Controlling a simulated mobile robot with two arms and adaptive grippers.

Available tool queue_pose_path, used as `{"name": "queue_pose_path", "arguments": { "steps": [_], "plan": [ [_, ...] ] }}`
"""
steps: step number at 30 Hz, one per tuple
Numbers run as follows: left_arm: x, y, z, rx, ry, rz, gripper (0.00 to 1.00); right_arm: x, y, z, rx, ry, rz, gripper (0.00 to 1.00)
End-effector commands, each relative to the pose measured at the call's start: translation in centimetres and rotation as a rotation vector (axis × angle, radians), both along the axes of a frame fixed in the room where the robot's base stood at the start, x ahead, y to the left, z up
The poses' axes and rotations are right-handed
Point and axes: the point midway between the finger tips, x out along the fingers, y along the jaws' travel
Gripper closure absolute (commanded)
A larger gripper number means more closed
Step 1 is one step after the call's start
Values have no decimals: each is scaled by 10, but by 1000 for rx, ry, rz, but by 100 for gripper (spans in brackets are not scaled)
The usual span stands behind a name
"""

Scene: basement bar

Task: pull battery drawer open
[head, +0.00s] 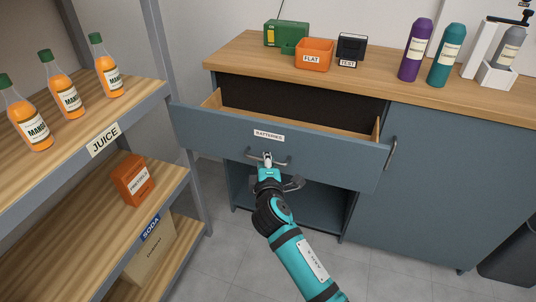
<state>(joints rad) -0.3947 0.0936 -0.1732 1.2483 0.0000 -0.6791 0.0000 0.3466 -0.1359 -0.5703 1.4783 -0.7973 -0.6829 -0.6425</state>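The battery drawer (330,158) is a blue-grey drawer in the cabinet under the wooden counter, with a white label reading BATTERIES. It stands pulled well out, its wooden side walls showing above the front panel. Its floor and contents are hidden behind the front. My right gripper (267,159) is at the middle of the drawer's metal bar handle (283,163), just below the label. Its fingers look shut on the bar. My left gripper is not in view.
A shelf (150,98) with mango juice bottles (66,95) and an orange box (133,180) stands close on the left. On the counter (235,50) are an orange FLAT bin (313,52), a black tester (351,46), a green case (285,36) and bottles (446,55). Below the drawer is an open compartment (320,208).

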Motion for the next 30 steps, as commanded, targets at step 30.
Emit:
{"name": "queue_pose_path", "arguments": {
  "steps": [30],
  "plan": [
    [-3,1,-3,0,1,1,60,-4,1,1,1,-2,0,66]
  ]
}}
